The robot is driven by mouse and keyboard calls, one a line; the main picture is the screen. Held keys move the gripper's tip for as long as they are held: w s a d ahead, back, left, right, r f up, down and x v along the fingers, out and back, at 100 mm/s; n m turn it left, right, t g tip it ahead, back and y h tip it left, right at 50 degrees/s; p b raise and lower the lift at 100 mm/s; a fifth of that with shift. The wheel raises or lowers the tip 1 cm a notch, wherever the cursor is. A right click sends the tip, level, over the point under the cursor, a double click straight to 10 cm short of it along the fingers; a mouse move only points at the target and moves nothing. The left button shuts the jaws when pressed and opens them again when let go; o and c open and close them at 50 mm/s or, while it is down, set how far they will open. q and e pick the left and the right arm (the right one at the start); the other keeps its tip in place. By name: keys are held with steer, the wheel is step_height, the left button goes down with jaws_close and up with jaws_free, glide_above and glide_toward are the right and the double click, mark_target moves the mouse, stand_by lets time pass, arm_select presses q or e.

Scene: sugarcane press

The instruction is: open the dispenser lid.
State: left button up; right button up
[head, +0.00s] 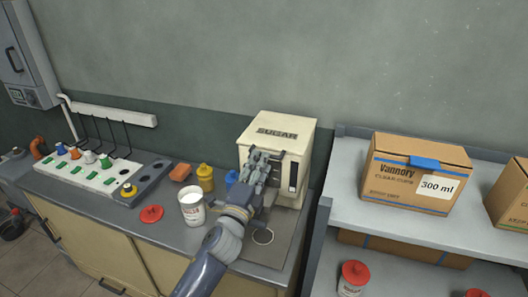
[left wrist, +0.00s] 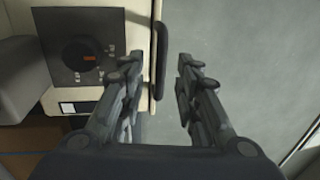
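The cream sugar dispenser (head: 296,134), marked SUGAR on top, stands on the counter against the wall; its lid looks shut. In the left wrist view the dispenser (left wrist: 108,14) fills the left side, with a dark panel and round knob (left wrist: 82,54). A dark bar handle (left wrist: 161,55) sits at its edge beside a thin seam. My left gripper (head: 264,160) is at the dispenser's front, hiding part of it. In the wrist view its fingers (left wrist: 158,72) are apart, with the handle between or just beyond their tips; contact cannot be told. My right gripper is out of view.
A white cup (head: 192,208), yellow bottle (head: 205,178) and red lid (head: 151,214) are on the counter left of my arm. A grey shelf (head: 345,210) with a cup carton (head: 400,178) stands close on the right.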

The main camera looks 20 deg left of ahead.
arm_select(q)
steer(key=shift+w+d+r+p, duration=0.1)
steer(key=shift+w+r+p, duration=0.1)
steer(key=shift+w, duration=0.85)
steer(key=shift+w+d+r+p, duration=0.1)
steer(key=shift+w+r+p, duration=0.1)
steer(key=shift+w, duration=0.85)
jaws_close()
